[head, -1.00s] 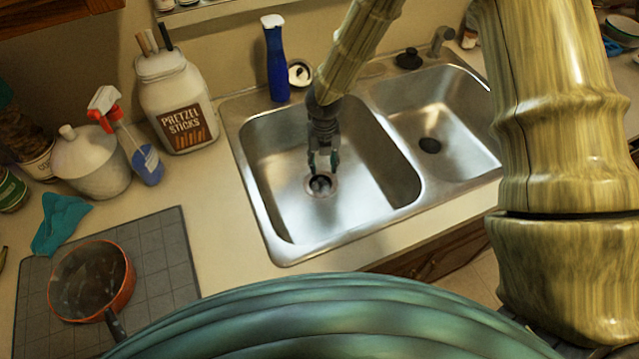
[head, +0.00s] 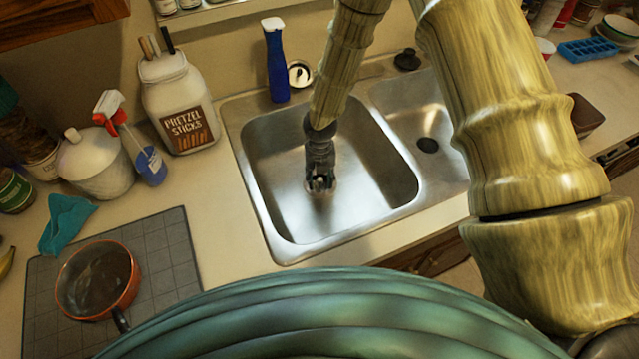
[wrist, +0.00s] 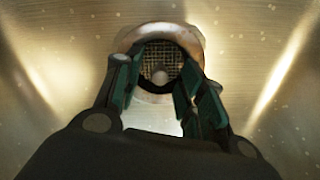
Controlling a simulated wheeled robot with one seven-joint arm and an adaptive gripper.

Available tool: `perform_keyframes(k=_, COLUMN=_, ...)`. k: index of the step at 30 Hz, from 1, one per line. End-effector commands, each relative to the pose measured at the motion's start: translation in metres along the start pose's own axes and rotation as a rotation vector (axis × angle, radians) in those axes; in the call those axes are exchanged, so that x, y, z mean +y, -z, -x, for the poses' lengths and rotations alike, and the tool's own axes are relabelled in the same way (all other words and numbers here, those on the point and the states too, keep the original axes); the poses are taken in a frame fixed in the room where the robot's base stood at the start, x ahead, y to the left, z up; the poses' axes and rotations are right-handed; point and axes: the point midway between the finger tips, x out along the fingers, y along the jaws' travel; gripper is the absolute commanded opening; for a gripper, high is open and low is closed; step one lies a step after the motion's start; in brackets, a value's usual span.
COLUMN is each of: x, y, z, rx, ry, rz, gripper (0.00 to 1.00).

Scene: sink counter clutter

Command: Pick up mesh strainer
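The mesh strainer (wrist: 162,62) sits in the drain at the bottom of the left sink basin. In the wrist view I see its dark mesh, a pale round knob at the middle, and a metal ring around it. My gripper (wrist: 160,80) is open, with one finger on each side of the strainer in that view. No contact with the strainer is visible. In the head view my gripper (head: 320,183) points down into the left basin over the drain and hides most of the strainer.
The left basin walls (head: 375,150) surround my gripper, with the right basin (head: 430,120) beside it. A blue bottle (head: 276,65) and a pretzel jar (head: 178,105) stand behind and left. An orange pot (head: 98,280) sits on a grey mat (head: 165,250).

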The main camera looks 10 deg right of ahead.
Motion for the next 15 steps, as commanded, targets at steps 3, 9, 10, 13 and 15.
perform_keyframes(k=3, x=-0.0001, y=-0.0001, z=0.0001, rx=0.000, ry=0.000, rz=0.000, gripper=0.33)
perform_keyframes(k=9, x=-0.0002, y=-0.0002, z=0.0002, rx=0.000, ry=0.000, rz=0.000, gripper=0.00)
perform_keyframes(k=10, x=-0.0002, y=-0.0002, z=0.0003, rx=0.000, ry=0.000, rz=0.000, gripper=0.00)
perform_keyframes(k=13, x=-0.0002, y=-0.0002, z=0.0003, rx=0.000, ry=0.000, rz=0.000, gripper=0.00)
perform_keyframes(k=15, x=-0.0001, y=-0.0002, z=0.0003, rx=0.000, ry=0.000, rz=0.000, gripper=0.00)
